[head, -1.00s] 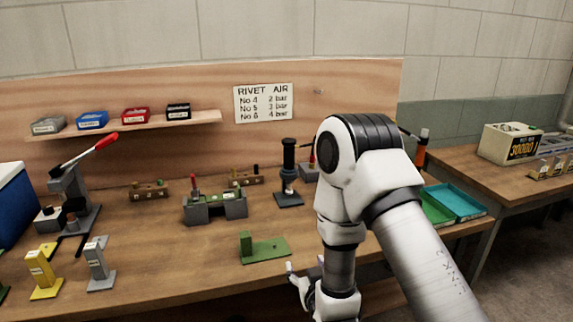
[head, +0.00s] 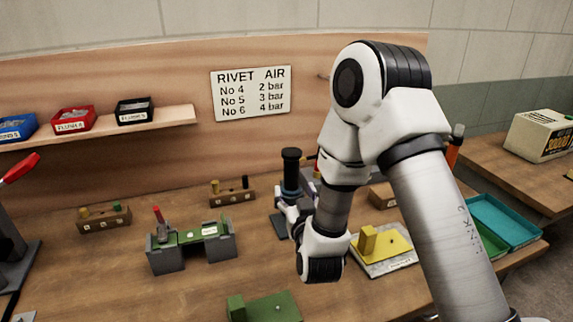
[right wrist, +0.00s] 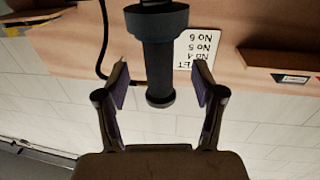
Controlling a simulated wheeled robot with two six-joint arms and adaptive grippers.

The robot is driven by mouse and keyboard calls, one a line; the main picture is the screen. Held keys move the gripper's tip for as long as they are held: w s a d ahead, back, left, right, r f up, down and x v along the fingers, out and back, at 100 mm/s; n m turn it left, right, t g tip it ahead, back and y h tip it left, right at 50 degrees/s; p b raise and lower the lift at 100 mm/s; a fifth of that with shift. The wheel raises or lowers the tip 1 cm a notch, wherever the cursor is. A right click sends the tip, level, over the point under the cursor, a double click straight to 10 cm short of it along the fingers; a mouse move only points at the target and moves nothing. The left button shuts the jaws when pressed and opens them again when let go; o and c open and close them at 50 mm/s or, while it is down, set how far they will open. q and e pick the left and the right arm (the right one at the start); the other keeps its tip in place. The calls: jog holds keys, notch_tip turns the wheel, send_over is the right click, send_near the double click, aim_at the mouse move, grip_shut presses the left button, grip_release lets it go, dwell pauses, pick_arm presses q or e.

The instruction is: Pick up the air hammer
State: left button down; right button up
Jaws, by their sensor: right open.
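The air hammer (head: 291,172) appears to be the dark upright cylinder with a wider top, standing in a dark base on the workbench, in the middle of the head view. My right gripper (head: 293,210) is in front of it, partly hidden by my own wrist. In the right wrist view, which looks upside down, the dark cylinder (right wrist: 158,60) lies between the two open fingers of the gripper (right wrist: 162,82), with gaps on both sides. My left gripper is not in view.
On the workbench (head: 120,290), a grey-green fixture (head: 192,247) and a small wooden block with pegs (head: 232,191) stand to the left. A yellow block on a plate (head: 383,248) and a teal tray (head: 505,222) are to the right. A green bracket (head: 264,308) lies in front.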

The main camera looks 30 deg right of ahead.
aim_at(293, 181)
jog(key=shift+w+d+r+p, duration=0.35)
jog(key=shift+w+r+p, duration=0.4)
jog(key=shift+r, duration=0.05)
jog(key=w, duration=0.1)
jog(key=w+d+f, duration=0.1)
jog(key=w, duration=0.1)
jog(key=w+d+p, duration=0.1)
jog(key=shift+w+f, duration=0.15)
jog(key=shift+f, duration=0.05)
jog(key=shift+a+r, duration=0.1)
jog(key=shift+r, duration=0.05)
jog(key=shift+s+r, duration=0.1)
jog(key=shift+s, duration=0.2)
jog(key=c, duration=0.5)
grip_shut()
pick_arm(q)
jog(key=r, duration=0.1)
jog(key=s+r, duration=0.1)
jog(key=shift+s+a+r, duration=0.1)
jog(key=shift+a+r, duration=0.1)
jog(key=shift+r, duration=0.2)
